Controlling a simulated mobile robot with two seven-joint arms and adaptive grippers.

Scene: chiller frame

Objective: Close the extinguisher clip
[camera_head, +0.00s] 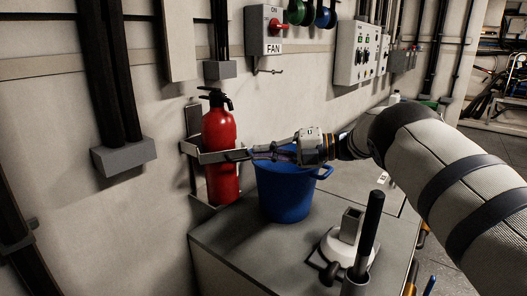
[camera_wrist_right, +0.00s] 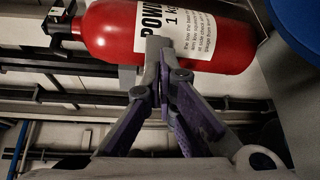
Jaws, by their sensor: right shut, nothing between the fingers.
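The red fire extinguisher (camera_head: 219,135) stands upright against the wall at left of centre in the head view. A grey clip (camera_head: 210,157) runs across its front at mid height; I cannot tell whether it is latched. My right gripper (camera_head: 248,154) reaches in from the right, its fingertips beside the clip's right end. It is shut with nothing held. In the right wrist view the shut fingers (camera_wrist_right: 158,62) lie in front of the extinguisher (camera_wrist_right: 115,32) and cover part of its white label. Contact with the clip is unclear. My left gripper is not in view.
A blue bucket (camera_head: 284,190) stands on the grey cabinet top (camera_head: 235,243), just right of the extinguisher and under my right gripper. A white device (camera_head: 338,252) is nearer the front. A fan switch box (camera_head: 265,32) and a control panel (camera_head: 361,52) are on the wall.

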